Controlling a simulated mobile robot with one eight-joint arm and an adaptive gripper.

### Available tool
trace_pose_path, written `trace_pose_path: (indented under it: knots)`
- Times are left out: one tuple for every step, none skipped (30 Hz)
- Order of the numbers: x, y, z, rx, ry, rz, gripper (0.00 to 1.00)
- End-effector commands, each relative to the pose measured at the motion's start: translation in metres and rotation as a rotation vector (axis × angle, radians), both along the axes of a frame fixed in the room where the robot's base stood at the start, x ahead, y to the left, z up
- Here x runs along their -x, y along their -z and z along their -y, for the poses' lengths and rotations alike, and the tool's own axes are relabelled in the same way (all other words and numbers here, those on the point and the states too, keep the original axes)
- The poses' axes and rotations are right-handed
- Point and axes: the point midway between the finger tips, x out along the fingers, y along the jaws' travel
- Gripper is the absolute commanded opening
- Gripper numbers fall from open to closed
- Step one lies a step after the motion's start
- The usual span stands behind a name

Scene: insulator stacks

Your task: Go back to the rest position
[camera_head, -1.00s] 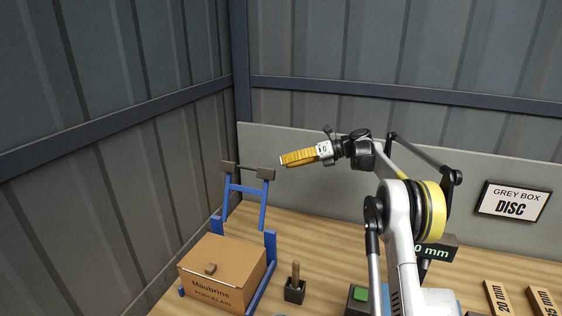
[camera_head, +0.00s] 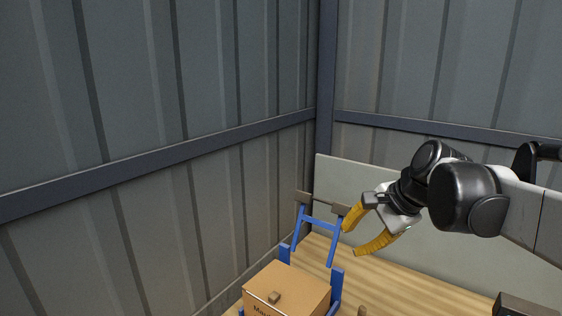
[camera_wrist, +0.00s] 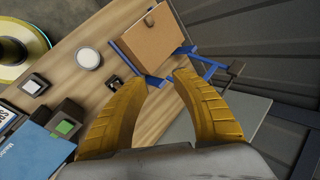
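My gripper (camera_head: 352,236) has two yellow fingers. In the head view it is in the air at the right of the picture, in front of the pale back panel and beside the blue frame. The fingers are spread apart with nothing between them. In the wrist view my gripper (camera_wrist: 158,85) also shows both fingers apart and empty, above the wooden table. The brown box (camera_head: 290,288) sits in the blue frame (camera_head: 320,222) at the bottom of the head view. The box also shows at the top of the wrist view (camera_wrist: 152,38).
The wooden table (camera_head: 388,283) stands against the pale panel (camera_head: 355,173), in a corner of grey metal walls (camera_head: 150,90). In the wrist view, a round white disc (camera_wrist: 89,59), a dark block with a green top (camera_wrist: 66,127) and a blue item (camera_wrist: 32,150) lie left of the fingers.

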Motion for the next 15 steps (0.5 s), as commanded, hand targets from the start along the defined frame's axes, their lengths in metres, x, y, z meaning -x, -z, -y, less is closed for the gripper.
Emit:
trace_pose_path:
  knots:
    - [0.029, 0.007, -0.002, 0.089, -0.081, 0.044, 0.32]
    - [0.043, 0.011, -0.002, 0.148, -0.132, 0.073, 0.32]
    - [0.062, 0.018, 0.000, 0.224, -0.202, 0.108, 0.32]
    - [0.076, 0.023, 0.001, 0.280, -0.252, 0.131, 0.32]
    - [0.088, 0.029, 0.002, 0.333, -0.300, 0.154, 0.32]
    - [0.103, 0.036, 0.004, 0.400, -0.363, 0.181, 0.32]
    - [0.113, 0.042, 0.006, 0.448, -0.406, 0.200, 0.32]
    - [0.123, 0.047, 0.008, 0.492, -0.447, 0.216, 0.32]
    - [0.135, 0.054, 0.010, 0.547, -0.502, 0.236, 0.32]
    - [0.143, 0.059, 0.012, 0.588, -0.538, 0.250, 0.32]
    - [0.150, 0.064, 0.014, 0.625, -0.575, 0.262, 0.32]
    - [0.160, 0.071, 0.016, 0.675, -0.623, 0.278, 0.32]
    - [0.166, 0.076, 0.018, 0.712, -0.657, 0.288, 0.32]
    - [0.173, 0.082, 0.019, 0.745, -0.691, 0.299, 0.32]
    - [0.181, 0.088, 0.021, 0.791, -0.736, 0.312, 0.32]
